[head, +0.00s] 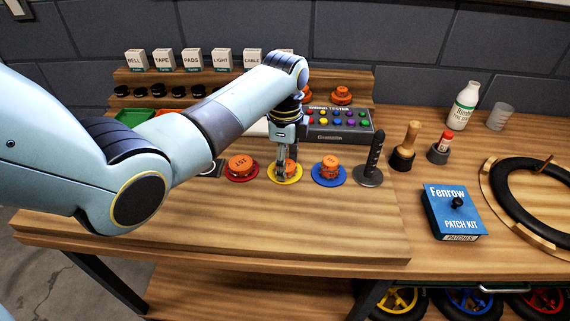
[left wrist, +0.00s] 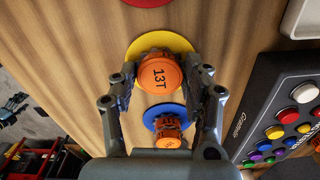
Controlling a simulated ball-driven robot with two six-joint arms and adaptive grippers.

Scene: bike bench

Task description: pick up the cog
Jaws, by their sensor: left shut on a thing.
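An orange cog marked 13T (left wrist: 158,75) is between the two fingers of my left gripper (left wrist: 161,84) in the left wrist view. My left gripper also shows in the head view (head: 286,170), pointing down and shut on this cog over the yellow disc (head: 297,178). I cannot tell whether the cog touches the disc. Another orange cog (head: 240,162) sits on a red disc (head: 240,176) to the left. A smaller orange cog (head: 329,166) sits on a blue disc (head: 329,181) to the right.
A dark upright handle on a round base (head: 372,165) stands right of the blue disc. A button box (head: 340,125) lies behind. A blue patch kit box (head: 453,213), a bottle (head: 463,107) and a wheel ring (head: 500,197) are at right. The front of the bench is clear.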

